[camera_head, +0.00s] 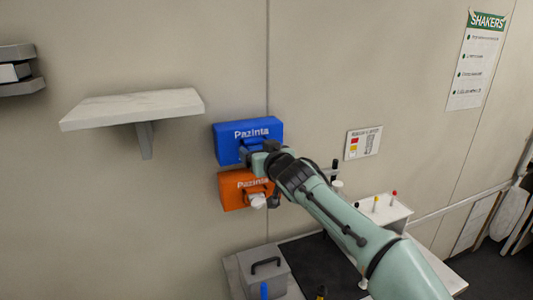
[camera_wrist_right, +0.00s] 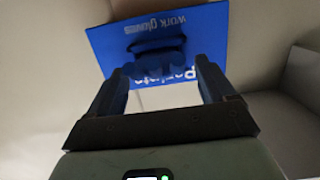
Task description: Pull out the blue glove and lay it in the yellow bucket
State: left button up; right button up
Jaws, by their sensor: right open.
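The blue glove box (camera_head: 236,129) is mounted on the wall, marked "Pazinta" and, in the right wrist view (camera_wrist_right: 205,25), also "work gloves". A dark blue glove (camera_wrist_right: 157,55) bulges from the slot in its front. My right gripper (camera_head: 250,152) is in front of the lower part of the box. In the right wrist view its two fingers (camera_wrist_right: 160,85) are apart, with the glove just beyond them and nothing clearly held. Whether a finger touches the glove cannot be told. My left gripper and a yellow bucket are not in view.
An orange box (camera_head: 232,192) with a white glove (camera_head: 258,201) hangs just below. A wall shelf (camera_head: 130,108) is at left. Below are a grey box with a handle (camera_head: 265,283) and a white rack (camera_head: 385,213) on a bench. The wall between shelf and boxes is clear.

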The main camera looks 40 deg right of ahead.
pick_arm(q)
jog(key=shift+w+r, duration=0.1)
pick_arm(e)
jog(key=shift+w+d+f, duration=0.1)
jog(key=shift+w+d, duration=0.05)
jog(key=shift+w, duration=0.2)
jog(key=shift+c, duration=0.3)
jog(key=c, duration=0.7)
jog(key=shift+s, duration=0.1)
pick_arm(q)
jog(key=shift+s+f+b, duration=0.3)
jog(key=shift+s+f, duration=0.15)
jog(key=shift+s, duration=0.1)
pick_arm(e)
jog(key=shift+s+a, duration=0.2)
jog(key=shift+s, duration=0.4)
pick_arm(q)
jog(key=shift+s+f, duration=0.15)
pick_arm(e)
jog(key=shift+s, duration=0.1)
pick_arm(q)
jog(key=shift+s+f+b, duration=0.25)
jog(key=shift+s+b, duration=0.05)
pick_arm(e)
jog(key=shift+s+a, duration=0.2)
jog(key=shift+s, duration=0.25)
